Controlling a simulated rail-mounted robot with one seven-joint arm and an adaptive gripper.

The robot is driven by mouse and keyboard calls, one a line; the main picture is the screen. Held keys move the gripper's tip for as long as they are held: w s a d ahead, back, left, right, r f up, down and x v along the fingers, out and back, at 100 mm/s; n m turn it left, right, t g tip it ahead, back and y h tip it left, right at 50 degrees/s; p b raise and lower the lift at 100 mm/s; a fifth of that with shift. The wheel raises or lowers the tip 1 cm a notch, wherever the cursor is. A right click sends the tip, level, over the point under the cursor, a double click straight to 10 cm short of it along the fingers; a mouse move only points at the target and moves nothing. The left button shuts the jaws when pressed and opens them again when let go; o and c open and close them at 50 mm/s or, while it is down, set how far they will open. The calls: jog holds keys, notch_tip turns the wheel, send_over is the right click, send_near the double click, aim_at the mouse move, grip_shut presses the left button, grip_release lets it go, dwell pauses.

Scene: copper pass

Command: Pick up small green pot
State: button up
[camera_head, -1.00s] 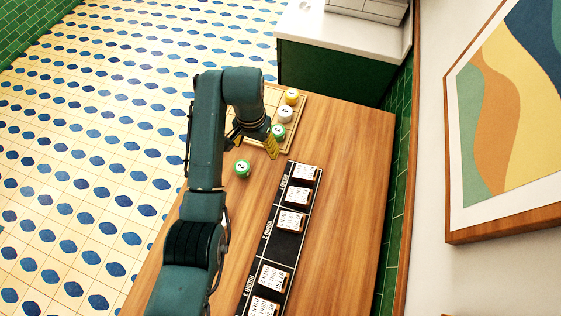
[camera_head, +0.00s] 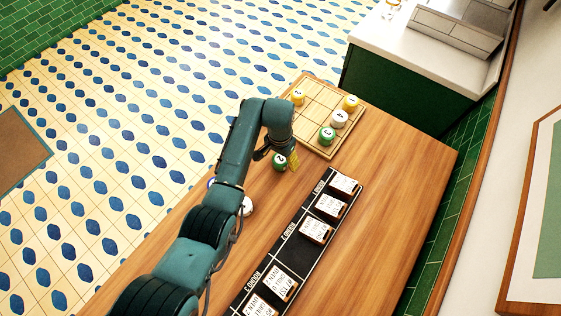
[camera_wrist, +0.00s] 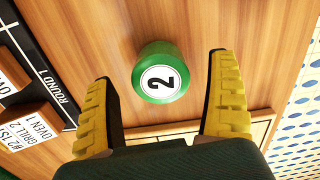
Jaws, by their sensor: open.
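A green pot (camera_head: 280,161) with a white lid marked 2 stands on the wooden table, just off the tray. In the wrist view this green pot (camera_wrist: 153,55) lies ahead of and between my fingertips, with no finger visibly touching it. My gripper (camera_wrist: 161,75) is open and empty, with yellow fingers on either side. In the head view my gripper (camera_head: 292,160) is right beside the pot. A second green pot (camera_head: 327,142) stands on the tray's near part. I cannot tell which green pot is smaller.
The wooden tray (camera_head: 318,102) also holds two yellow pots (camera_head: 298,97) (camera_head: 350,103) and a white pot (camera_head: 339,119). Another white pot (camera_head: 247,207) is partly hidden by my arm. A black board (camera_head: 299,256) with several cards lies along the table. The table's right side (camera_head: 385,195) is clear.

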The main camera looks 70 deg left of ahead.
notch_tip(320, 180, down, 2)
jog(key=shift+f, duration=0.1)
jog(key=c, duration=1.4)
